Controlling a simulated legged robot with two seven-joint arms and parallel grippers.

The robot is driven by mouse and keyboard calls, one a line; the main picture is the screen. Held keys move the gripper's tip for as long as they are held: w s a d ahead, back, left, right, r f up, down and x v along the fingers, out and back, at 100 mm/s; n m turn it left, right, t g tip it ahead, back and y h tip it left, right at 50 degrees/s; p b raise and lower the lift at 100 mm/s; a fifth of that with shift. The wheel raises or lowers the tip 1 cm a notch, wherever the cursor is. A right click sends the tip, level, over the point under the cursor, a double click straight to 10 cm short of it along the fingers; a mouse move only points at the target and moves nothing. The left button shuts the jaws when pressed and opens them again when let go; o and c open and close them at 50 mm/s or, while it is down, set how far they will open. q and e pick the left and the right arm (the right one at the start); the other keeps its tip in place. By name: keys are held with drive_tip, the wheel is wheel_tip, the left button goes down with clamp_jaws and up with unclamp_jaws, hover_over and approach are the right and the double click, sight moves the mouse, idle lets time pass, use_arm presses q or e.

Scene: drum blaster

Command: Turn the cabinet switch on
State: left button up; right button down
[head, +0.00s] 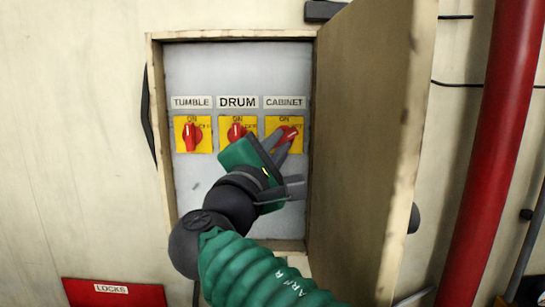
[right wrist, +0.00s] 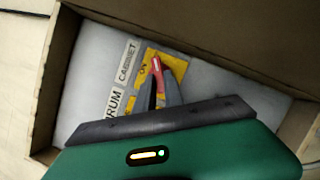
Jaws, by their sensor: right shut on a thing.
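The red cabinet switch (head: 290,132) is on a yellow plate under the CABINET label (head: 285,102), at the right of a row of switches in the wall box. Its handle slants toward the upper right in the head view. My right gripper (head: 281,142) is shut on this switch, with its dark fingers covering part of the handle. In the right wrist view, the red handle (right wrist: 156,65) shows at the tips of the gripper fingers (right wrist: 158,88). My left gripper is not in view.
The tumble switch (head: 192,136) and drum switch (head: 236,131) sit to the left, the drum one partly covered by my gripper. The box door (head: 365,150) stands open on the right. A red pipe (head: 497,150) runs beyond it. A red LOCKS sign (head: 113,292) is at lower left.

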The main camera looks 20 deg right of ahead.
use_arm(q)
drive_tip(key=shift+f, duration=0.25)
use_arm(e)
drive_tip(key=shift+s+d+r, duration=0.1)
drive_tip(key=shift+d, duration=0.1)
drive_tip(key=shift+r, duration=0.2)
drive_tip(key=c, duration=1.4)
unclamp_jaws()
drive_tip(key=shift+d, duration=0.1)
drive_tip(key=shift+c, duration=0.2)
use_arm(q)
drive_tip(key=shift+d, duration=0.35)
use_arm(e)
drive_tip(key=shift+d+f, duration=0.1)
drive_tip(key=shift+f, duration=0.05)
drive_tip(key=shift+n, duration=0.3)
